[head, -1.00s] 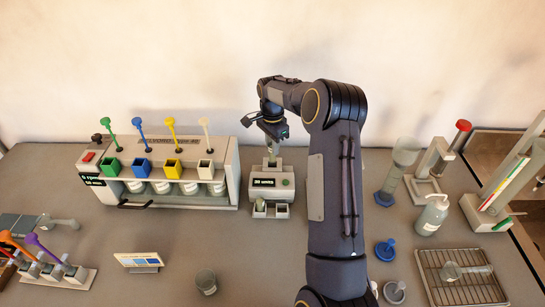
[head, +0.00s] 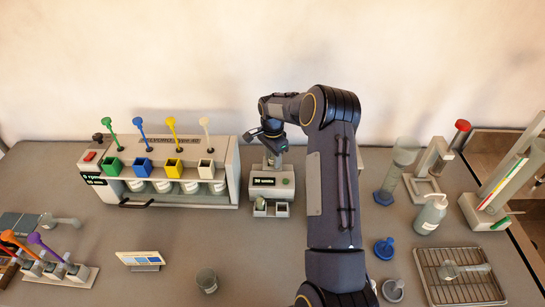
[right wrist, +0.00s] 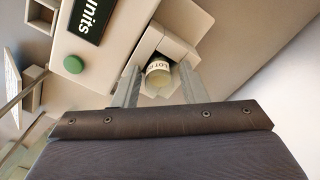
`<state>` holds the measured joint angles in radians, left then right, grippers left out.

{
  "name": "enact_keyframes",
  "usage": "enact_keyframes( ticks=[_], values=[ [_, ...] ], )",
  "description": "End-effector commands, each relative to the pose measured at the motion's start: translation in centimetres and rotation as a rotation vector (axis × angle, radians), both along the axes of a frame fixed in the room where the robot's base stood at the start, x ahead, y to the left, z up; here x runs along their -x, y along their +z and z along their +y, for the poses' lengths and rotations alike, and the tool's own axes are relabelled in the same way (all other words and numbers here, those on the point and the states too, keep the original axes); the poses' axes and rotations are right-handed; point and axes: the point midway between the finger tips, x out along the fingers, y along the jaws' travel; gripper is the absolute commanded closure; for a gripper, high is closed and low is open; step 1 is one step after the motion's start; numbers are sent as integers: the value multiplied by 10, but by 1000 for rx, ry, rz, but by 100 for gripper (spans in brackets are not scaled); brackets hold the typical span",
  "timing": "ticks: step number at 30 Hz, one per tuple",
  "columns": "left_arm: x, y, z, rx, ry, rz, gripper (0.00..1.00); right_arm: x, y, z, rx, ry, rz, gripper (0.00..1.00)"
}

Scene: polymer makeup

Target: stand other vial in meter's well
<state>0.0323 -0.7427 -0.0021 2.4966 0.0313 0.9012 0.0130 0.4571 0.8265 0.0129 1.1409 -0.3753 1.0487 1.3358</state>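The meter (head: 270,183) stands mid-table with a lit display and a green button, also seen in the right wrist view (right wrist: 75,64). A labelled vial (right wrist: 158,75) is between my right gripper's fingers (right wrist: 160,88), which appear shut on it. It overlaps the square well (right wrist: 151,42) behind the meter's display. I cannot tell how deep its lower end is. In the head view my right gripper (head: 272,150) is low over the meter's back, and the held vial is not clear there. Another vial (head: 260,206) is in the front left holder; the front right holder (head: 282,209) looks empty. My left gripper is out of view.
A dispenser with colored funnels (head: 165,175) stands close to the meter's left. A grey beaker (head: 206,281) and small sign (head: 140,259) are in front. A blue-based cylinder (head: 393,175), bottle (head: 431,212) and wire rack (head: 460,277) are right. Table in front of the meter is clear.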

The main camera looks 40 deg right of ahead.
Motion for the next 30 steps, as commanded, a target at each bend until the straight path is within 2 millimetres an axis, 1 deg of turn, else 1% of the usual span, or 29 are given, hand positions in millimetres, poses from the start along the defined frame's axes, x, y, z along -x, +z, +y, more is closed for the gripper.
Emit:
enact_keyframes(
  ticks=[8,11,13,17,24,27,30],
  values=[
    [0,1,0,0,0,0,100,0,1,0,0,0,0,57],
    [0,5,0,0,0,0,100,0,6,0,-1,0,-1,57],
    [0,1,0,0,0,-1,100,-1,10,0,1,0,-3,57],
    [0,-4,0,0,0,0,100,-1,32,0,1,-1,-5,57],
    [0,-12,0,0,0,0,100,-1,85,0,2,-1,-5,57],
    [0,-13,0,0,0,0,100,-1,103,0,1,0,-4,57],
    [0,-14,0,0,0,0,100,-1,114,0,0,0,-2,57]
  ],
)
